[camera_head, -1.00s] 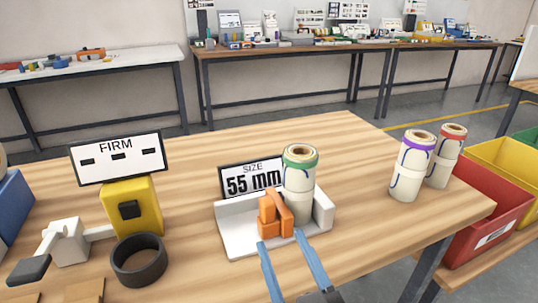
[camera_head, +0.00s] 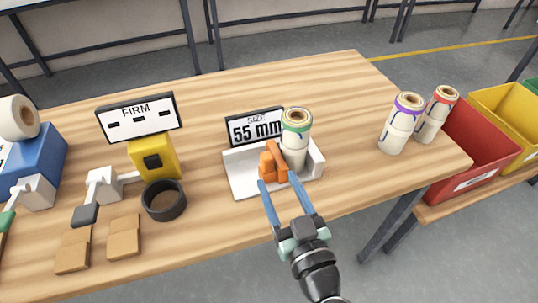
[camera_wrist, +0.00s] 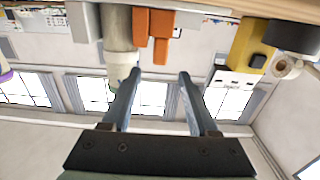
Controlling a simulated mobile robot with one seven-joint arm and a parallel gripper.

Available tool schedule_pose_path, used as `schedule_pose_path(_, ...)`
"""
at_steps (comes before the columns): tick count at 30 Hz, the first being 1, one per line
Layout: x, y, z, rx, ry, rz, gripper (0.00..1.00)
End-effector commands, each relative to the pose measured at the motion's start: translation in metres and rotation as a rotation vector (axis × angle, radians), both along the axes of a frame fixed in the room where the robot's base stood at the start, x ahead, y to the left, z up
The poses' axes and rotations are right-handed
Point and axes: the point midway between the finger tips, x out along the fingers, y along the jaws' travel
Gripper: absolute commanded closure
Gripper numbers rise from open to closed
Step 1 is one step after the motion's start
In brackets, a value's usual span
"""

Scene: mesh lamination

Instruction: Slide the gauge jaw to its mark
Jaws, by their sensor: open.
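The white size gauge (camera_head: 240,177) sits near the table's front edge, with a "SIZE 55 mm" sign (camera_head: 256,128) at its back. The orange gauge jaw (camera_head: 270,166) is on the gauge, left of and close to a green-banded roll (camera_head: 296,135) standing upright there; I cannot tell if they touch. My gripper (camera_head: 278,181) is open, its blue fingers pointing at the jaw from the front. In the upside-down wrist view, the orange jaw (camera_wrist: 160,22) lies beyond the open fingertips (camera_wrist: 159,73), with nothing between them. The target mark cannot be made out.
Left of the gauge are a black ring (camera_head: 164,201), a yellow device (camera_head: 153,158) with a "FIRM" sign (camera_head: 139,116), and tan blocks (camera_head: 124,238). Two more rolls (camera_head: 400,125) stand at the right, near red (camera_head: 478,150) and yellow bins. The table middle behind the gauge is clear.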

Motion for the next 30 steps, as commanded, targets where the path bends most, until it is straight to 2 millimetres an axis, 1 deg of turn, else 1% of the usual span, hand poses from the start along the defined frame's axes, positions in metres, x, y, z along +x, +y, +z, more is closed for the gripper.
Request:
schedule_pose_path(1,0.012,0.004,0.004,0.001,-0.003,0.001,0.40)
schedule_pose_path(3,0.025,0.008,0.003,0.001,-0.002,0.002,0.40)
schedule_pose_path(6,0.040,0.014,0.003,-0.001,-0.001,0.002,0.40)
schedule_pose_path(9,0.051,0.016,0.001,0.000,-0.001,-0.001,0.40)
schedule_pose_path(15,0.060,0.020,0.000,-0.001,0.000,0.000,0.40)
schedule_pose_path(22,0.061,0.020,0.000,-0.001,0.000,0.000,0.40)
schedule_pose_path(23,0.061,0.020,0.000,-0.001,0.000,0.000,0.44)
schedule_pose_path(24,0.061,0.020,0.000,-0.001,0.000,0.000,0.51)
schedule_pose_path(26,0.061,0.020,0.000,-0.001,0.000,-0.001,0.62)
schedule_pose_path(30,0.061,0.020,0.000,-0.001,0.000,-0.001,0.87)
